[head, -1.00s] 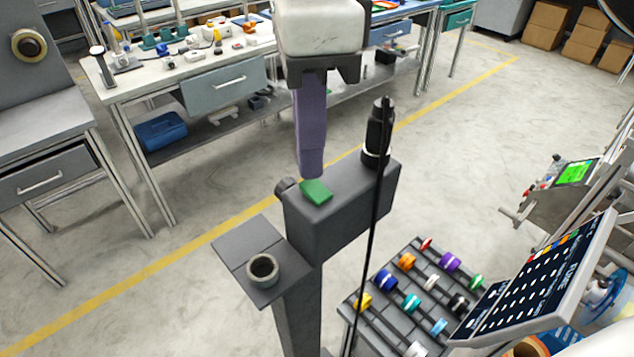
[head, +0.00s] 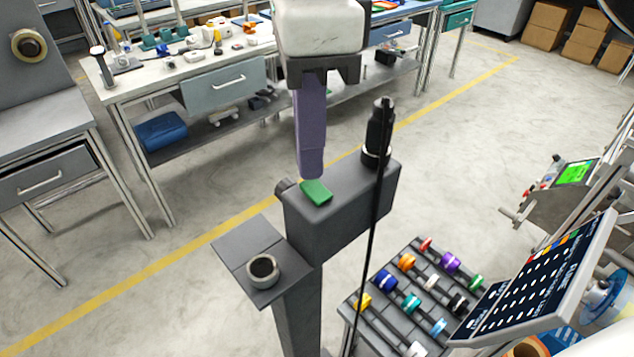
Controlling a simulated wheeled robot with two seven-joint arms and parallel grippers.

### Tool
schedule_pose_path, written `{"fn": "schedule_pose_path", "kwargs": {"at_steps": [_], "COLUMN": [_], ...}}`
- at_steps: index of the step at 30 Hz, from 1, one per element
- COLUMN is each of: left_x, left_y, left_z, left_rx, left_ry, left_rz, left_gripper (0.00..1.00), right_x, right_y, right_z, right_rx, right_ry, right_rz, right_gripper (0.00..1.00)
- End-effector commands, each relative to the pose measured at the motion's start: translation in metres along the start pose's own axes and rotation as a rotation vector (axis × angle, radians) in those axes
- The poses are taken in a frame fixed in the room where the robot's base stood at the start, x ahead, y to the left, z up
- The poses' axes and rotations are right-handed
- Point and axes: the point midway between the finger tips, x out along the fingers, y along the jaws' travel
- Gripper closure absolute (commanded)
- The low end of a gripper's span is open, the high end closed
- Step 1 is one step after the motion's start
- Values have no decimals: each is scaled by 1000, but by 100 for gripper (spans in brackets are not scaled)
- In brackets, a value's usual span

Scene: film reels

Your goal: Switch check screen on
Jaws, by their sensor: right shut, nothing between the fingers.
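A dark grey post-mounted box (head: 345,215) stands in the middle of the head view. A green rocker-like piece (head: 316,192) sits on its top face near the left end, and I take it for the switch. My right gripper (head: 311,172) comes down from above, its purple fingers closed together with nothing between them. The fingertips are just above the far edge of the green piece; I cannot tell whether they touch it. A black cylinder (head: 377,140) stands on the box's right end. No picture that I can identify as the check screen shows. My left gripper is out of view.
A small shelf with a ring-shaped cup (head: 262,270) is at the box's left. A rack of coloured reels (head: 410,295) and a tilted dark panel (head: 530,285) are at lower right. A green-lit display (head: 573,173) stands at right. Workbenches (head: 190,60) line the back.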

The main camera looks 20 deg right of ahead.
Motion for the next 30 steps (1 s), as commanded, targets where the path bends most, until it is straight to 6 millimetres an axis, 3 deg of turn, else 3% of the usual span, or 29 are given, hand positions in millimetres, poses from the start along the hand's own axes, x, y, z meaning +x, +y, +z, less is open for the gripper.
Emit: {"fn": "schedule_pose_path", "kwargs": {"at_steps": [30], "left_x": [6], "left_y": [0], "left_z": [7], "left_rx": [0], "left_ry": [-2], "left_rz": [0], "left_gripper": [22], "right_x": [10], "right_y": [0], "right_z": [0], "right_rx": [0], "right_ry": [0], "right_rz": [0], "right_gripper": [100]}}
